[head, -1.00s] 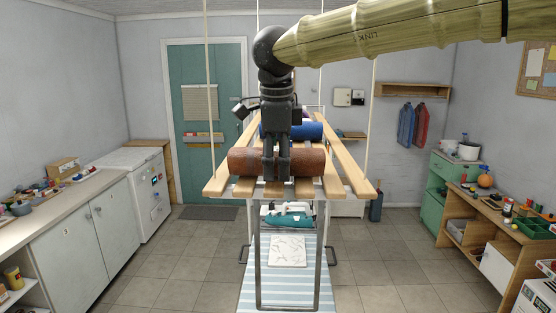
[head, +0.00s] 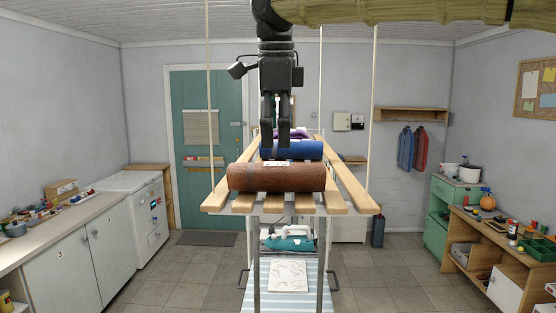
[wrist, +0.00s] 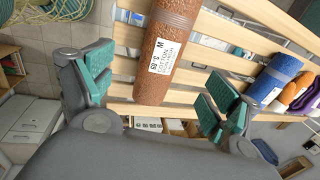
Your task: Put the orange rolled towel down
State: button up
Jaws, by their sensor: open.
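A rust-brown rolled towel (head: 245,178) lies across the front of the hanging slatted rack (head: 304,202). It fills the gap between the jaws in the wrist view (wrist: 168,45), where its white label shows. My gripper (head: 277,143) is open and empty, raised above the brown roll in the head view. Its green-padded fingers (wrist: 158,88) stand apart. A separate, brighter orange roll (wrist: 296,90) lies farther along the rack in the wrist view, between a blue roll (wrist: 270,78) and a purple one. In the head view I cannot make out the orange roll.
The blue roll (head: 305,150) and purple roll (head: 305,135) lie behind the brown one. Ropes (head: 373,110) hold the rack's corners. Cluttered counters stand left (head: 75,205) and right (head: 500,225). An iron sits below the rack.

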jog(key=shift+v, duration=1.1)
jog(key=shift+c, duration=0.3)
